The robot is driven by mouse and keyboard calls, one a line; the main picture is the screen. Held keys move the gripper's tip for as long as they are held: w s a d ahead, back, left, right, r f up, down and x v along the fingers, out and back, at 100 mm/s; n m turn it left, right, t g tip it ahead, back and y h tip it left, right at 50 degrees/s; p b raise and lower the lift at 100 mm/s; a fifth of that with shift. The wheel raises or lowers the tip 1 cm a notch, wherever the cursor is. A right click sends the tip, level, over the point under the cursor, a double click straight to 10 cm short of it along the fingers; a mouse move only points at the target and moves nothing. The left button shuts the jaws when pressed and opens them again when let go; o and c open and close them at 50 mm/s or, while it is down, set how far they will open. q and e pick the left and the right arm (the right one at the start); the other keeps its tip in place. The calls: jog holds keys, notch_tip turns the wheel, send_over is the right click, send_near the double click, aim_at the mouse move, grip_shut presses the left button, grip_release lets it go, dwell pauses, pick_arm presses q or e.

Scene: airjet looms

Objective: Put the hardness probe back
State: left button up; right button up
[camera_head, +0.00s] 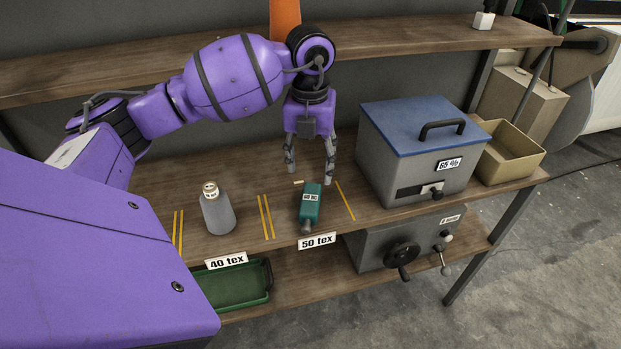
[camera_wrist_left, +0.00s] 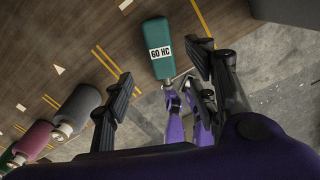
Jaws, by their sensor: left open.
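The hardness probe is a green block with a white label (camera_head: 311,204) and a grey tip at its front end. It lies on the wooden shelf board between yellow lines, behind the "50 tex" sign (camera_head: 317,240). It also shows in the left wrist view (camera_wrist_left: 152,40), where its label reads "60 HC". My left gripper (camera_head: 309,175) points down just above and behind the probe, with its fingers apart and nothing between them. In the left wrist view its two fingers (camera_wrist_left: 160,88) stand either side of the probe's near end, apart from it.
A grey bobbin (camera_head: 218,212) stands left of the probe. A grey box with a blue lid (camera_head: 415,125) stands to the right, with an open carton (camera_head: 512,154) beyond. A green tray (camera_head: 238,287) and a cranked device (camera_head: 385,250) are below. An upper shelf (camera_head: 400,41) runs behind.

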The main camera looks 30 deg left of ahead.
pick_arm(q)
jog(key=s+d+f+m+g+h, duration=0.1)
jog(key=s+d+f+h, duration=0.25)
jog(key=d, duration=0.45)
jog(key=s+d+f+m+g+h, duration=0.1)
jog(key=s+d+f+h, duration=0.3)
jog(key=d, duration=0.4)
jog(key=s+d+r+n+t+h, duration=0.1)
jog(key=d+n+t+h, duration=0.6)
jog(key=d+h, duration=0.4)
jog(key=s+a+f+n+t+y, duration=0.1)
jog(key=a+f+n+t+y, duration=1)
jog(key=n, duration=0.6)
jog(key=s+a+f+n+g+y, duration=0.2)
jog(key=s+f+n+g+y, duration=0.1)
jog(key=s+f, duration=0.6)
jog(key=s+a+f+n+g+y, duration=0.2)
jog(key=s+f+n+g+y, duration=0.2)
jog(key=s+f, duration=0.5)
jog(key=shift+s+a+f+n+g, duration=0.35)
jog(key=shift+s+n, duration=0.25)
jog(key=shift+s, duration=0.55)
